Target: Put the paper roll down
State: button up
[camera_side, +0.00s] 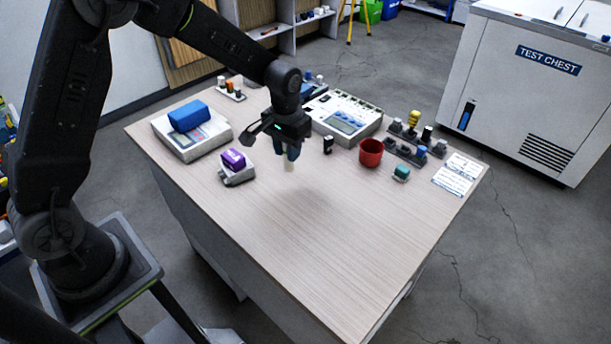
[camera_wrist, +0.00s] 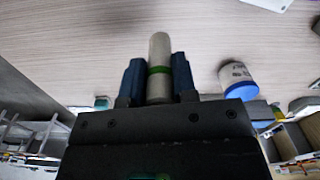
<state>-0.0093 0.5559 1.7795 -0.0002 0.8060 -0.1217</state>
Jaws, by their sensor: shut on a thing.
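The paper roll is a slim cream cylinder; its lower end (camera_side: 289,166) shows below my gripper (camera_side: 287,151) in the side view. In the wrist view the roll (camera_wrist: 159,50) has a green band and stands between the two blue fingers of my gripper (camera_wrist: 159,82). My gripper is shut on it. The roll points down and appears to be just above the wooden table (camera_side: 300,245); I cannot tell for sure whether its end touches. The fingers hide part of the roll.
A purple block on a grey holder (camera_side: 238,176) stands left of my gripper. A small black item (camera_side: 328,145) and a red cup (camera_side: 371,152) are to the right. The front half of the table is clear.

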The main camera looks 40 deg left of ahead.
jog(key=shift+w+d+f, duration=0.25)
jog(key=shift+d+f, duration=0.4)
jog(key=shift+f, duration=0.45)
jog(key=shift+w+d+f, duration=0.25)
jog(key=shift+d+f, duration=0.45)
jog(key=shift+f, duration=0.4)
jog(key=shift+w+d+f, duration=0.25)
jog(key=shift+d+f, duration=0.4)
jog(key=shift+f, duration=0.45)
jog(key=shift+f, duration=0.1)
jog(key=o, duration=0.9)
notch_tip(320, 180, up, 12)
jog(key=r, duration=0.1)
jog(key=s+a+r+t, duration=0.2)
jog(key=s+r+t, duration=0.1)
jog(key=s+r, duration=0.95)
jog(key=s+t, duration=0.1)
jog(key=s, duration=0.3)
jog(key=s+a+m, duration=0.1)
jog(key=s, duration=0.3)
jog(key=s+t, duration=0.1)
jog(key=s, duration=0.4)
jog(key=shift+a+t, duration=0.3)
